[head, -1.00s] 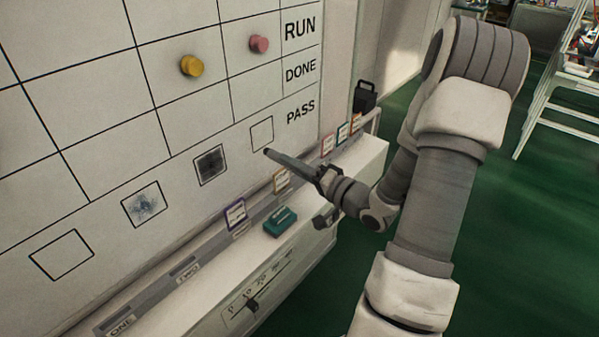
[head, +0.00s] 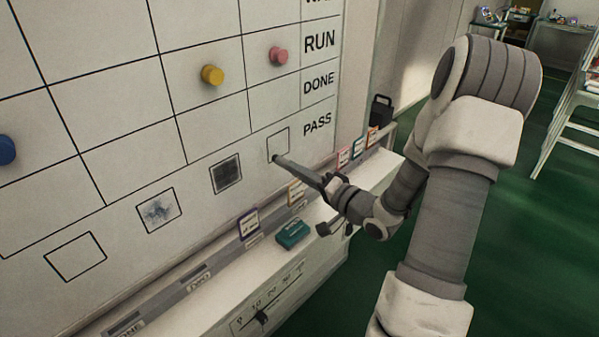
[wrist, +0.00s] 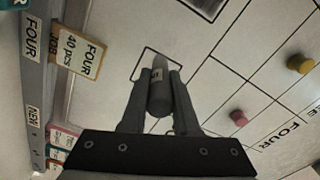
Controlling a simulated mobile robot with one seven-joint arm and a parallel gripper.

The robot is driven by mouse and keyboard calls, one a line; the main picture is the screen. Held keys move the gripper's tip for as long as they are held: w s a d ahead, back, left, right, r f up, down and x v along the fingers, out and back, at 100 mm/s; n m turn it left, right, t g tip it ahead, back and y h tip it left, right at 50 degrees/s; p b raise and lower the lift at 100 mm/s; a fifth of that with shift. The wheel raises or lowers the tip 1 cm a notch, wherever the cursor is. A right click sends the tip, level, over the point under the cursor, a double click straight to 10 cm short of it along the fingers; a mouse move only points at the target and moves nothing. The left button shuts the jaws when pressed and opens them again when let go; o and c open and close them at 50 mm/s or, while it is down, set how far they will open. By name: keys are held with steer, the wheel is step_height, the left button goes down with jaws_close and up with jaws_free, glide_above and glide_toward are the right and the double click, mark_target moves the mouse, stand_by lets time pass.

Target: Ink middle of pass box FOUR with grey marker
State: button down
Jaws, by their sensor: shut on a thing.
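Pass box FOUR (head: 279,143) is the small empty black outline nearest the PASS label on the white board. It also shows in the wrist view (wrist: 137,66), partly hidden by the marker, beside a FOUR card (wrist: 79,55). My gripper (head: 332,187) is shut on the grey marker (head: 298,169). The marker points at the board, its tip over the box's lower left part in the head view. I cannot tell whether the tip touches the board. No ink shows inside this box. The gripper's fingers flank the marker in the wrist view (wrist: 160,88).
Other pass boxes run leftward: one dark-filled (head: 226,174), one with a blue-grey scribble (head: 159,211), one empty (head: 76,256). Below, a ledge holds upright cards (head: 248,224) and a teal block (head: 293,234). Yellow (head: 212,75) and pink (head: 278,55) magnets sit higher up.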

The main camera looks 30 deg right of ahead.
steer(key=shift+x, duration=1)
steer(key=shift+d, duration=0.1)
steer(key=w+d+p, duration=0.2)
steer(key=d, duration=0.4)
steer(key=shift+w+d, duration=0.2)
steer(key=shift+d, duration=0.15)
steer(key=shift+s+a+r+p, duration=0.2)
steer(key=shift+s+a+p, duration=0.2)
steer(key=shift+a, duration=0.75)
steer(key=shift+s+a+r+p, duration=0.15)
steer(key=shift+s+a+p, duration=0.25)
steer(key=shift+a, duration=0.8)
steer(key=shift+s+a+r+p, duration=0.2)
steer(key=shift+s+a+p, duration=0.2)
steer(key=shift+a, duration=0.75)
steer(key=shift+r+p, duration=0.45)
steer(key=shift+r, duration=0.05)
steer(key=w+d+p, duration=0.1)
steer(key=w+d, duration=0.1)
steer(key=d, duration=0.5)
steer(key=shift+w, duration=0.25)
